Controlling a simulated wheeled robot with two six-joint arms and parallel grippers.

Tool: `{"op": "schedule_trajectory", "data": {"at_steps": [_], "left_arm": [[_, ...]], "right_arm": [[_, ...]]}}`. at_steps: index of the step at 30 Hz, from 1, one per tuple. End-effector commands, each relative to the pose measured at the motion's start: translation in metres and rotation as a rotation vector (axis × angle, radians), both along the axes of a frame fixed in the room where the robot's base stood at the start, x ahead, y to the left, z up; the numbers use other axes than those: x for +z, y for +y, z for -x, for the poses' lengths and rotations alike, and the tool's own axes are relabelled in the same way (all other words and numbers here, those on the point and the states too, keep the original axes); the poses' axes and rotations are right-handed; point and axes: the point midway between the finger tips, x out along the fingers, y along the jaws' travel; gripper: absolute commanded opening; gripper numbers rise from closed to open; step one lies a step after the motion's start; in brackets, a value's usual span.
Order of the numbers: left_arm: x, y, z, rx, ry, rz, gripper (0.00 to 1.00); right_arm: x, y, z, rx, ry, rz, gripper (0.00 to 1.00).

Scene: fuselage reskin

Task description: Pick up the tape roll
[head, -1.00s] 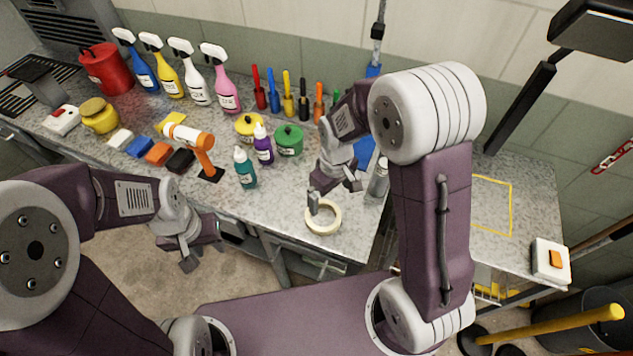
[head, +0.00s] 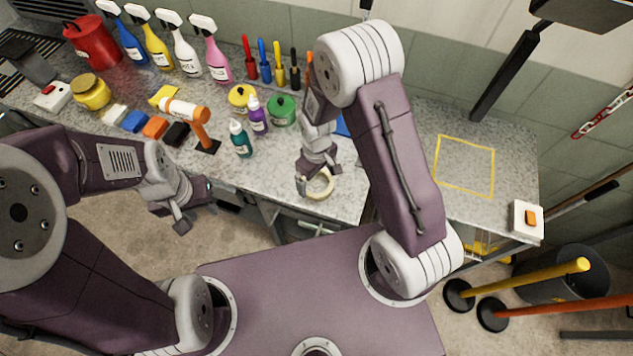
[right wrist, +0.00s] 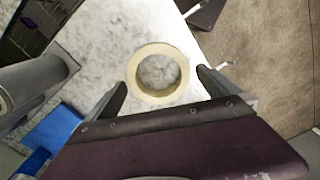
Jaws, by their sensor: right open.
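The tape roll (head: 327,191) is a cream ring lying flat near the front edge of the grey speckled worktop. It shows whole in the right wrist view (right wrist: 133,77), with the worktop visible through its hole. My right gripper (head: 317,180) is open above the roll and hides part of it in the head view. In the right wrist view the fingers (right wrist: 162,80) stand on either side of the ring with nothing gripped. Whether they touch it I cannot tell. My left gripper (head: 194,212) hangs in front of the worktop, away from the roll; its jaw opening is unclear.
A teal bottle (head: 241,141), a purple bottle (head: 258,117) and a green tin (head: 282,111) stand behind and left of the roll. An orange-and-white tool (head: 192,113) stands further left. A blue item (right wrist: 55,130) lies near my right gripper. A yellow-outlined area (head: 464,167) at right is empty.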

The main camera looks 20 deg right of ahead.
Motion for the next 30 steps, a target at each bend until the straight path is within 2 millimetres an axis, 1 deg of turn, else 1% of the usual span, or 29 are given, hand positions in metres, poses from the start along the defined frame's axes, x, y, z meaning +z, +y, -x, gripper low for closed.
{"op": "schedule_trajectory", "data": {"at_steps": [1,4,11,14,15,17,18,26,30], "left_arm": [[0.003,0.000,0.000,0.000,0.000,0.000,0.36],[0.004,0.000,0.000,0.000,0.000,0.000,0.36],[0.003,0.000,0.000,0.000,0.000,0.000,0.36],[0.003,0.000,0.000,0.000,0.000,0.000,0.36],[0.003,0.000,0.000,0.000,0.000,0.000,0.36],[0.003,0.000,0.000,0.000,0.000,0.000,0.36],[0.003,0.000,0.000,0.000,0.000,0.000,0.36],[0.003,0.000,0.000,0.000,0.000,0.000,0.36],[-0.001,0.000,0.000,0.000,0.000,0.000,0.36]], "right_arm": [[-0.007,0.000,0.001,0.000,0.005,0.001,1.00],[-0.018,0.000,0.000,0.000,0.001,0.000,1.00],[-0.021,0.000,-0.001,0.000,-0.002,-0.001,1.00],[-0.021,0.000,-0.001,0.000,-0.001,-0.001,0.75],[-0.021,0.000,-0.001,0.000,-0.001,-0.001,0.64],[-0.021,0.000,0.000,0.000,-0.001,-0.001,0.47],[-0.021,0.000,-0.001,0.000,-0.002,0.000,0.43],[-0.018,0.000,-0.001,0.000,-0.003,-0.001,0.43],[-0.006,0.000,-0.002,0.000,-0.005,-0.001,0.43]]}}
